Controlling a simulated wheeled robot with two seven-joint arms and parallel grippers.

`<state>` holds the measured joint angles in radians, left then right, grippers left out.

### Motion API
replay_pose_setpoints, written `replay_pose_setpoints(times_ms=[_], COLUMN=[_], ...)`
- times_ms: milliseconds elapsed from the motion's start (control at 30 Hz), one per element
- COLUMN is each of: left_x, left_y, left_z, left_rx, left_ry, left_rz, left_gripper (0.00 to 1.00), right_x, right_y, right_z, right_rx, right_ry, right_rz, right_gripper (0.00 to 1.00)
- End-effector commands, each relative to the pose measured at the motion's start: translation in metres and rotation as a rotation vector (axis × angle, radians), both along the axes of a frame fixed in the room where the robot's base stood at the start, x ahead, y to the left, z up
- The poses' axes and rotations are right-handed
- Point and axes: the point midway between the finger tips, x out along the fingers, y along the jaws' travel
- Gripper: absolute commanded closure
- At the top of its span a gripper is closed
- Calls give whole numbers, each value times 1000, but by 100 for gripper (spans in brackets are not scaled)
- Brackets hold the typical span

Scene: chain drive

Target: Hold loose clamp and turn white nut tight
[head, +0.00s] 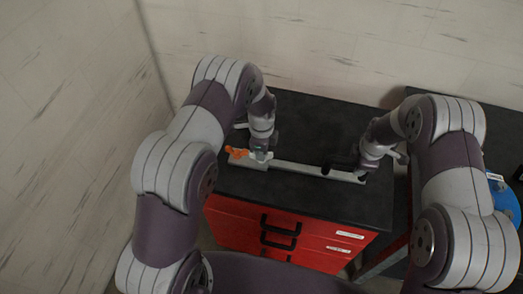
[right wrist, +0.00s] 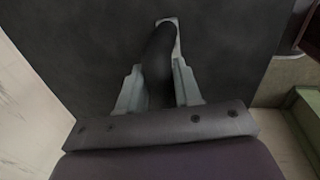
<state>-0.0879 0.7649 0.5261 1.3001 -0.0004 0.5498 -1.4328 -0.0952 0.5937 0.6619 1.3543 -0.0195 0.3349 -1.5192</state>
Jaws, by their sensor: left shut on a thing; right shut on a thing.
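A long pale bar (head: 312,170) lies on the black cabinet top. An orange part (head: 236,153) sits at its left end. My left gripper (head: 261,157) points down at that end, beside the orange part, shut on a small white piece that looks like the nut; its fingers hide most of it. My right gripper (head: 358,172) is at the bar's right end. In the right wrist view its two grey fingers (right wrist: 158,92) are shut on a black curved piece (right wrist: 158,62), apparently the clamp; this black piece also shows in the head view (head: 341,161).
The bar lies on a black top (head: 310,130) of a red drawer cabinet (head: 285,230) with black handles. The top behind the bar is clear. Walls stand at the left and back. A blue round object (head: 504,198) is at the far right.

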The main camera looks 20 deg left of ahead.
Motion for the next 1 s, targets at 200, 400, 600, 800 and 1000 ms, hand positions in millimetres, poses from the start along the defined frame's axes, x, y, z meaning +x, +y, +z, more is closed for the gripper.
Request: replay_pose_setpoints(times_ms=[200, 400, 600, 800, 1000], left_x=[1, 1, 1, 0, 0], left_y=[1, 1, 1, 0, 0], left_z=[1, 1, 1, 0, 0], left_rx=[1, 1, 1, 1, 1], left_ry=[-3, -2, -1, 0, 0], left_rz=[-188, -328, -426, -478, -496], left_gripper=[100, 100, 100, 100, 100], right_x=[-2, -2, -2, -2, -2], right_y=[-1, -1, -1, -1, 0], right_z=[-2, -2, -2, -2, -2], right_rx=[-2, -2, -2, -2, -2], right_ry=[5, 5, 5, 5, 5], right_rz=[2, 2, 2, 2, 2], right_gripper=[100, 100, 100, 100, 100])
